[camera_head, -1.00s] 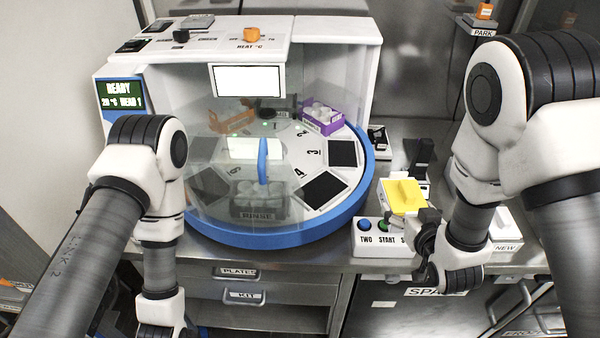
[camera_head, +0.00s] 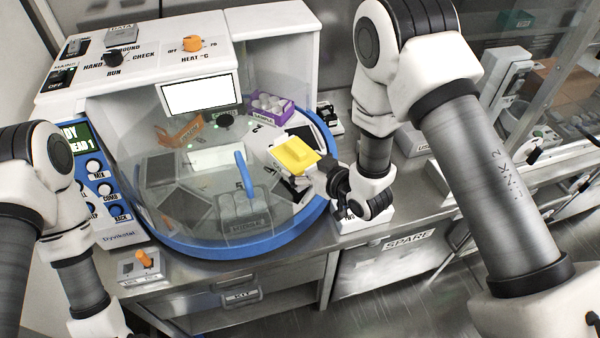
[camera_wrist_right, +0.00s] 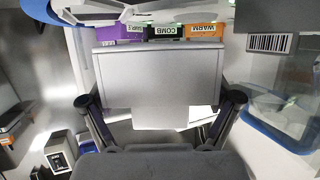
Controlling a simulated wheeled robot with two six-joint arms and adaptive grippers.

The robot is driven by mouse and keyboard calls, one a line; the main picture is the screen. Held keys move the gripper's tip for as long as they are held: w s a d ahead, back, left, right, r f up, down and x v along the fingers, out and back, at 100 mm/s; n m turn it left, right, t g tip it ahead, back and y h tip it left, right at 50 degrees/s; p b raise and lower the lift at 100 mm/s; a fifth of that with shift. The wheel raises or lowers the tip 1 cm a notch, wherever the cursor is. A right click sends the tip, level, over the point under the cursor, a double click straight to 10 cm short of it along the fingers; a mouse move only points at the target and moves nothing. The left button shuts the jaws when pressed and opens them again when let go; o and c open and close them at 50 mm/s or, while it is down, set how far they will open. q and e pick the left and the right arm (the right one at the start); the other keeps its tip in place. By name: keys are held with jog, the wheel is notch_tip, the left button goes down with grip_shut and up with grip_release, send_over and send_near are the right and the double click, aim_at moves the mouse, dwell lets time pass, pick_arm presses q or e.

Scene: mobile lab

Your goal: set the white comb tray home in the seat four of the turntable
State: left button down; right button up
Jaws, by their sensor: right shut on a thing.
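My right gripper (camera_head: 330,176) is shut on the comb tray (camera_head: 297,155), a pale tray with a yellow block on top. It is held over the right front of the turntable (camera_head: 232,248). In the right wrist view the tray (camera_wrist_right: 160,75) is a plain pale panel between the two fingers. The tray and gripper cover much of the area around seat four, and its number is hidden. I cannot tell the gap between tray and disc. My left arm is at the left edge; its gripper is out of view.
A purple rack (camera_head: 267,105) and an orange holder (camera_head: 180,131) stand on the disc's far side. A grey rack (camera_head: 245,212) sits at the front behind a clear cover. A box with an orange knob (camera_head: 145,260) stands front left.

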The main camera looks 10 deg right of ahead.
notch_tip(320, 180, down, 4)
jog(key=shift+a+r+p, duration=0.15)
jog(key=shift+r+p, duration=0.05)
jog(key=shift+p, duration=0.1)
jog(key=shift+s+f+b, duration=0.1)
jog(key=shift+f+b, duration=0.2)
jog(key=o, duration=0.9)
jog(key=shift+r, duration=0.15)
